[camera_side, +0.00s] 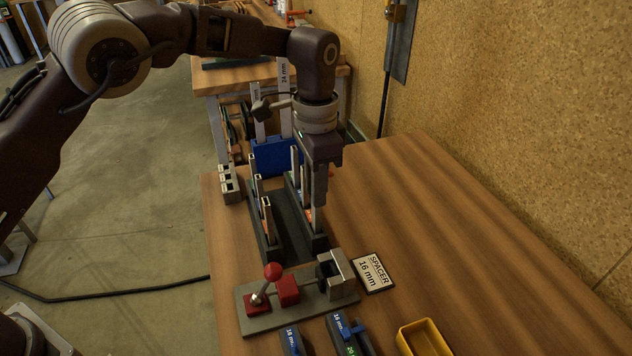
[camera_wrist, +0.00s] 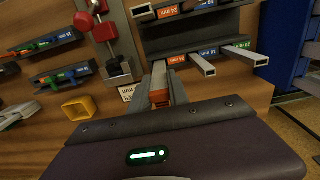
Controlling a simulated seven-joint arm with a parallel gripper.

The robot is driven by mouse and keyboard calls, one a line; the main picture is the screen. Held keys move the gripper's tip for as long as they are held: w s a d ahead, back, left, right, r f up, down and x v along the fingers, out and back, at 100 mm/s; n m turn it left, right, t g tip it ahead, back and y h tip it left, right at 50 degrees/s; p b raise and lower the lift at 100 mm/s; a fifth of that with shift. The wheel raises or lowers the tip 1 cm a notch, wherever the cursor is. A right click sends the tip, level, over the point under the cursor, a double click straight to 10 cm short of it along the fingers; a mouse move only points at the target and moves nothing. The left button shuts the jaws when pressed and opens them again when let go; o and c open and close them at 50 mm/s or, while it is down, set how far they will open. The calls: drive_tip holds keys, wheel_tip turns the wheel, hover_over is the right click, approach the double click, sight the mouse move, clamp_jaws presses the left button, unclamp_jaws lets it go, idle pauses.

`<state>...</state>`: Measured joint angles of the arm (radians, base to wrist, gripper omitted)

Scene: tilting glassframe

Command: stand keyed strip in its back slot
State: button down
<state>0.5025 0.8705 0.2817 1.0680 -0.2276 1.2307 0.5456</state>
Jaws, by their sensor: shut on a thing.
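My gripper (camera_side: 318,200) points down over the right-hand row of the dark grey rack (camera_side: 288,229). It is shut on a light grey strip with an orange part (camera_wrist: 160,97), shown between the fingers in the wrist view. The held strip is mostly hidden by the fingers in the side view, and I cannot tell whether its foot is seated in a slot. Two other light hollow strips (camera_wrist: 202,65) (camera_wrist: 245,55) stand in the same row, beside coloured size labels. More strips (camera_side: 266,212) stand in the rack's left row.
A red-knobbed clamp (camera_side: 286,290) on a grey plate stands in front of the rack. Beside it lie a "SPACER 16 mm" card (camera_side: 372,273), dark labelled holders (camera_side: 345,335) and a yellow tray (camera_side: 424,338). A blue bin (camera_side: 275,157) is behind. The table's right side is clear.

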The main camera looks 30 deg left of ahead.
drive_tip(key=shift+f, duration=1.3)
drive_tip(key=c, duration=1.2)
unclamp_jaws()
drive_tip(key=shift+o, duration=0.2)
wheel_tip(320, 180, up, 7)
drive_tip(key=shift+r, duration=0.1)
